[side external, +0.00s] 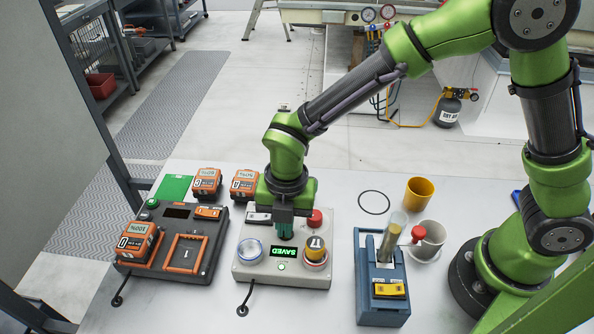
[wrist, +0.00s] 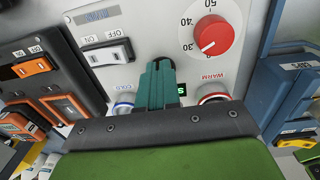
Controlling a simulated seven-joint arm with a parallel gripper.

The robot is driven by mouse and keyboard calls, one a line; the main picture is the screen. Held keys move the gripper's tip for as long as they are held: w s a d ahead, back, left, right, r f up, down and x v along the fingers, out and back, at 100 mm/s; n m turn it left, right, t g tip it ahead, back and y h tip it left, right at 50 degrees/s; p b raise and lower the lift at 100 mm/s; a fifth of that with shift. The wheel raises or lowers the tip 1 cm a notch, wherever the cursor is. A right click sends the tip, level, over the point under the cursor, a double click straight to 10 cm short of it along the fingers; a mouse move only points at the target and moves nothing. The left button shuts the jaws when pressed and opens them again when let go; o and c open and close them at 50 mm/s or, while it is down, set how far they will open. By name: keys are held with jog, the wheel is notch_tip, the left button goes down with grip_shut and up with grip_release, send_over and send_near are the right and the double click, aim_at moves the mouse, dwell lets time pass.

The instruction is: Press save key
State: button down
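A white control box (side external: 240,268) stands on the table below my gripper. Its display (side external: 284,252) is lit green and reads "SAVED", upside down in the side view. A small round key with a green glow (side external: 281,266) sits beside the display; I cannot read its label. My gripper (side external: 286,232) points down at the box, with its teal fingers together and nothing seen between them. In the wrist view the fingers (wrist: 161,68) cover part of the panel, and only a sliver of the display (wrist: 182,89) shows. Whether the fingertips touch the panel cannot be told.
The box carries a red dial (wrist: 214,34), a rocker switch (wrist: 107,52), a blue-ringed COLD socket (side external: 250,250) and a red-ringed WARM socket holding a yellow-topped piece (side external: 315,247). A dark charger (side external: 192,253) stands left, a blue rack (side external: 368,275) right.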

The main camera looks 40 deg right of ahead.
aim_at(299, 231)
jog(key=shift+s+d+f, duration=0.15)
jog(key=shift+s+f, duration=0.1)
jog(key=shift+f, duration=0.15)
notch_tip(299, 231, up, 15)
jog(key=shift+w, duration=0.2)
jog(key=shift+f, duration=0.15)
dwell(0.4)
jog(key=s+d+r+m+t, duration=0.2)
jog(key=s+d+m, duration=0.1)
jog(key=d+m, duration=0.4)
jog(key=s+d+r+m+t+y, duration=0.1)
jog(key=d+m, duration=0.5)
jog(key=m, duration=0.7)
jog(key=s+d+r+m+t, duration=0.3)
jog(key=d+m, duration=0.4)
jog(key=m, duration=0.4)
jog(key=shift+s+d+t, duration=0.3)
jog(key=shift+s+t, duration=0.2)
jog(key=shift+s, duration=0.5)
